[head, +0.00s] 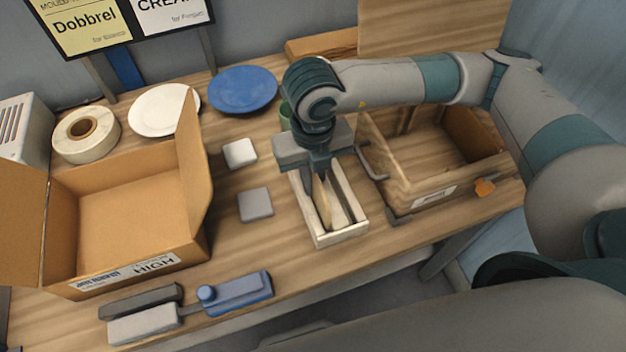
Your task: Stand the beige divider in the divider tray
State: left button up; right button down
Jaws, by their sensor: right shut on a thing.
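The divider tray (354,232) is a narrow, pale wooden tray in the middle of the table. The beige divider (322,203) is a thin upright piece inside the tray's outline, slightly tilted in the picture. My right gripper (319,176) comes down from above and is shut on the upper part of the divider. The gripper and wrist hide the tray's far end. I cannot tell whether the divider's lower edge touches the tray floor. My left gripper is not in view.
An open cardboard box (130,215) stands at left, a wooden crate (440,180) close right of the tray. White (165,110) and blue (243,89) plates lie behind. Two small blocks (255,204) (240,153) lie left of the tray; a blue tool (238,292) lies near the front edge.

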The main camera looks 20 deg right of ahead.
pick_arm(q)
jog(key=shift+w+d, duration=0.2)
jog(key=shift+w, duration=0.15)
pick_arm(e)
jog(key=shift+s+f, duration=0.2)
jog(key=shift+f, duration=0.15)
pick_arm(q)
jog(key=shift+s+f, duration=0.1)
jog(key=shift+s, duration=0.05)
pick_arm(e)
jog(key=c, duration=1.9)
grip_release()
jog(key=shift+o, duration=0.4)
jog(key=shift+w+a+r, duration=0.1)
jog(key=shift+a+r, duration=0.05)
jog(key=shift+r, duration=0.15)
jog(key=shift+w+r, duration=0.1)
jog(key=shift+r, duration=0.25)
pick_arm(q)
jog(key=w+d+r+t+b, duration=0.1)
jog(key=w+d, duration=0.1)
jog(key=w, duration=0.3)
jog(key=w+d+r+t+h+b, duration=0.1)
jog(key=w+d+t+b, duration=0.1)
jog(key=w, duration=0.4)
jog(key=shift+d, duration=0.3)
pick_arm(e)
notch_tip(320, 180, up, 17)
